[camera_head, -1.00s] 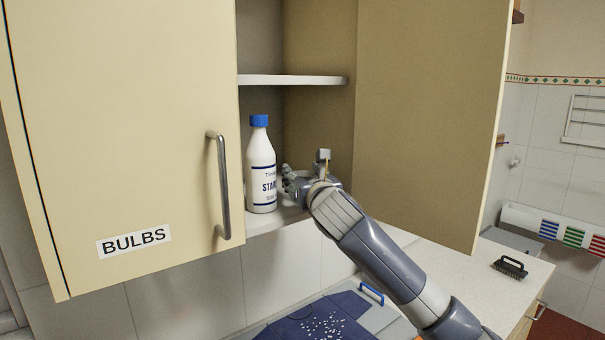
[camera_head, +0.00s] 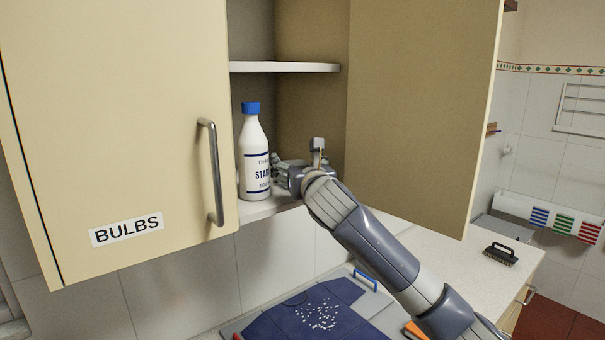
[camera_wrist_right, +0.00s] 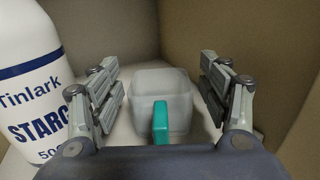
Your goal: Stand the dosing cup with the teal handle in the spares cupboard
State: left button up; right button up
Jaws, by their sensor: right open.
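The dosing cup, a pale translucent square cup (camera_wrist_right: 178,84) with a teal handle (camera_wrist_right: 160,123), stands upright on the cupboard floor in the right wrist view. Its handle points toward my wrist. My right gripper (camera_wrist_right: 158,66) is open, with one finger on either side of the cup and gaps showing between. In the head view my right gripper (camera_head: 279,166) reaches into the open cupboard (camera_head: 309,100), just right of the white bottle; the cup is hidden there. My left gripper is not in view.
The white bottle with a blue cap (camera_head: 254,155) stands close to the left finger. A shelf (camera_head: 285,67) runs above. The door marked BULBS (camera_head: 125,130) is at left; an open door (camera_head: 415,110) is at right. A brush (camera_head: 500,253) lies on the counter.

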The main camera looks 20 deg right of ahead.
jog(key=s+b, duration=0.4)
jog(key=s, duration=0.7)
jog(key=shift+s+a, duration=0.25)
jog(key=shift+s, duration=0.1)
jog(key=shift+f, duration=0.15)
